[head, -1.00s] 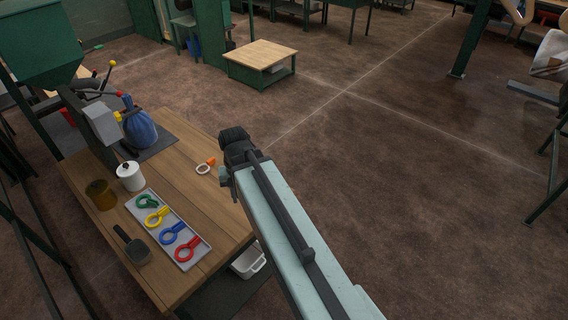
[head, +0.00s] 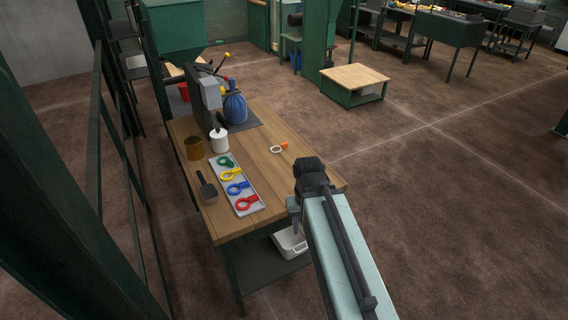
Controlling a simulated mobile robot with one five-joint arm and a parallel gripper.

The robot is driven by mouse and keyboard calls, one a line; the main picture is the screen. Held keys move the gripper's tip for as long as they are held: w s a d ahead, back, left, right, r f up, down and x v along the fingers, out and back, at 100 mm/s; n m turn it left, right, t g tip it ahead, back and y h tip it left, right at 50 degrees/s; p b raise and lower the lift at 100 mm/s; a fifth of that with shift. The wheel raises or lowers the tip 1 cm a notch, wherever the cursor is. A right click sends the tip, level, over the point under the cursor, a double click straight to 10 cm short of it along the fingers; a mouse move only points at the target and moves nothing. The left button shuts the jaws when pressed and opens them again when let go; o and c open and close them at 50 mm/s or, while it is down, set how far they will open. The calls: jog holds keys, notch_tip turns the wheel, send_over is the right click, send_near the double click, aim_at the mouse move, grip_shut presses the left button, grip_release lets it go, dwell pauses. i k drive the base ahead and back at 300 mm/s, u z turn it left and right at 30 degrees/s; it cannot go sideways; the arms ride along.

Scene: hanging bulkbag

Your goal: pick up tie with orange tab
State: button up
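The tie with the orange tab (head: 278,149) lies on the wooden table, a pale loop with a small orange tab at its right end. It is apart from the grey tray. My gripper (head: 296,205) is at the end of my arm, over the table's right front edge, to the right of and nearer than the tie. The gripper is dark and seen from behind, so its fingers are mostly hidden. I cannot tell whether it is open or shut.
A white bin (head: 290,241) sits below. Open floor lies right.

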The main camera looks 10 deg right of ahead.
aim_at(284, 144)
jog(key=u, duration=0.05)
jog(key=k, duration=0.2)
jog(key=z, duration=1.6)
jog(key=i, duration=2.6)
jog(key=u, duration=4.5)
jog(key=i, duration=1)
